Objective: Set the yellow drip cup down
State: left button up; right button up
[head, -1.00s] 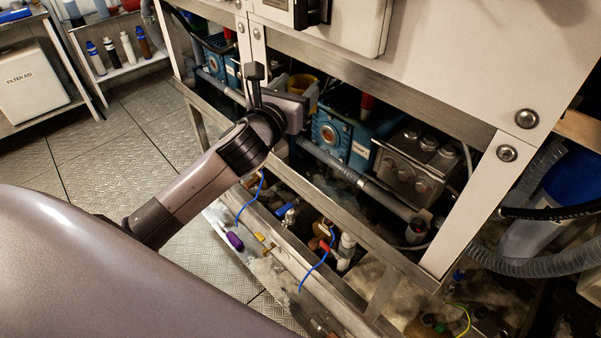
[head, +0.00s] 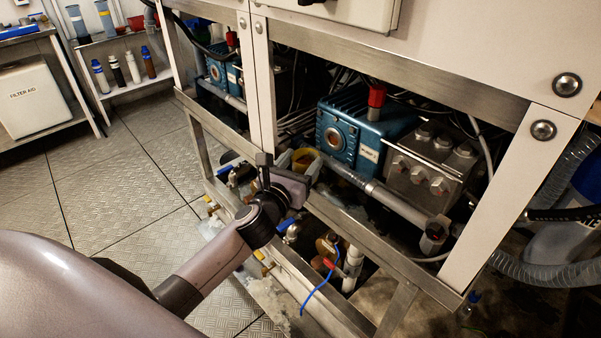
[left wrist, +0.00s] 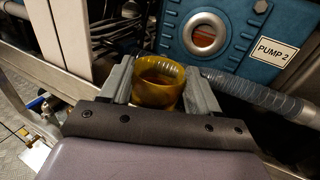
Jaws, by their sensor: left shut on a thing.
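The yellow drip cup (left wrist: 158,92) is upright between the two grey fingers of my left gripper (left wrist: 160,88) in the left wrist view. The fingers are shut on its sides. The cup looks to hold some amber liquid or is see-through amber inside. In the head view the cup (head: 304,158) shows partly, just past my left gripper (head: 300,165), in front of the blue pump and near the frame's rail. Its underside is hidden in both views, so I cannot tell whether it touches anything. My right gripper is not in view.
The blue pump (head: 355,135) labelled PUMP 2 stands behind the cup. A grey pipe (head: 380,195) runs to the right from beside it. The steel frame rail (head: 350,240) and white upright (head: 262,85) are close to my left arm. Bottles stand on a shelf (head: 130,88) at the back left.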

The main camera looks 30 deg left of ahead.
pick_arm(q)
jog(key=shift+f, duration=0.5)
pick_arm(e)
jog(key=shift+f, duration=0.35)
pick_arm(q)
jog(key=shift+f, duration=0.2)
jog(key=o, duration=1.1)
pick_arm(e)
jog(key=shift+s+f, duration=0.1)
pick_arm(q)
jog(key=shift+o, duration=0.2)
jog(key=shift+r, duration=0.1)
